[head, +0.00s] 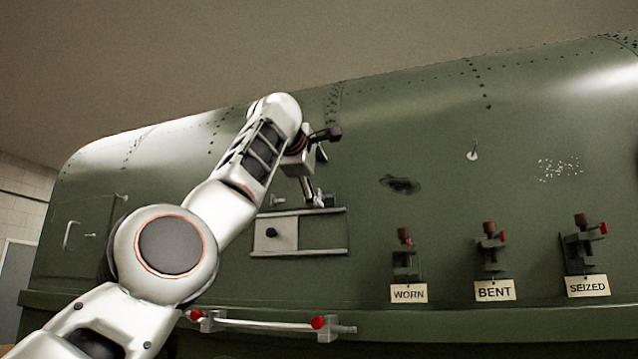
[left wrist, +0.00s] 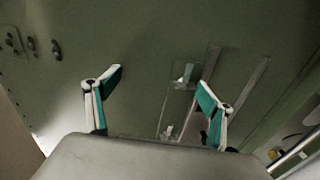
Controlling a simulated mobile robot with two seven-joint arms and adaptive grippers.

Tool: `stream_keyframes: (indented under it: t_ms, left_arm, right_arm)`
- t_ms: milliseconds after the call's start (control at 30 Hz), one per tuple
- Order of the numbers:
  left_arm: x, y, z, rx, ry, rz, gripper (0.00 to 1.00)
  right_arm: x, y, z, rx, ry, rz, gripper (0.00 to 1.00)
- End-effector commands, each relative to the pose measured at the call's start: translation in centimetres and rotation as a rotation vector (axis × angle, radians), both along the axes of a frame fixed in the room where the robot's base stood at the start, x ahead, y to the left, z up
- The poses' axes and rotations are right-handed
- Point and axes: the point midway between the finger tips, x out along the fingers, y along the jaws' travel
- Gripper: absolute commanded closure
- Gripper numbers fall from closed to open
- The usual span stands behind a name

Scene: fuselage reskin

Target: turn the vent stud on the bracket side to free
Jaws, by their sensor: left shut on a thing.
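The vent panel (head: 286,233) is a pale plate between two rails on the green fuselage, with a dark round knob. One small metal stud (head: 278,199) stands above its left part. The vent stud on the bracket side (head: 326,201) is at its upper right. It also shows in the left wrist view (left wrist: 185,74), close to one finger. My left gripper (head: 309,192) reaches down to this stud and is shut on it, though the fingers look spread in the left wrist view (left wrist: 160,85). The exact contact is hard to see. My right gripper is not in view.
Brackets tagged WORN (head: 408,293), BENT (head: 494,290) and SEIZED (head: 587,286) stand on the fuselage to the right. A bar with red ends (head: 265,323) runs below the panel. A dark hole (head: 400,184) and a small pale fitting (head: 473,153) lie right of my gripper.

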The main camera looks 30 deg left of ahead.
Motion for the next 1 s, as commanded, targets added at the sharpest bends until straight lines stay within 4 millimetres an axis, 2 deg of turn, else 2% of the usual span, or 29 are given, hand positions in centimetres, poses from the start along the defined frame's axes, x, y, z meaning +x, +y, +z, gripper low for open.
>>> stream_keyframes:
  t_ms: [33,267,300,333,1000]
  left_arm:
    - [-1.5,-0.4,2.0,-0.005,-0.047,-0.005,0.37]
    - [-3.0,-0.9,2.0,-0.006,-0.047,-0.006,0.43]
    - [-3.2,-0.9,2.0,-0.005,-0.046,-0.007,0.49]
    - [-3.4,-1.0,2.0,-0.005,-0.046,-0.007,0.58]
    - [-7.0,-1.6,1.2,-0.005,-0.028,-0.002,0.58]
  right_arm:
    - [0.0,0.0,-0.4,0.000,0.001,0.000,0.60]
    - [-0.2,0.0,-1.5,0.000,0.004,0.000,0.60]
    - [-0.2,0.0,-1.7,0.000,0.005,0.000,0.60]
    - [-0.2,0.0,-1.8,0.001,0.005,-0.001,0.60]
    - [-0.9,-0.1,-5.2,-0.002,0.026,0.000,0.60]
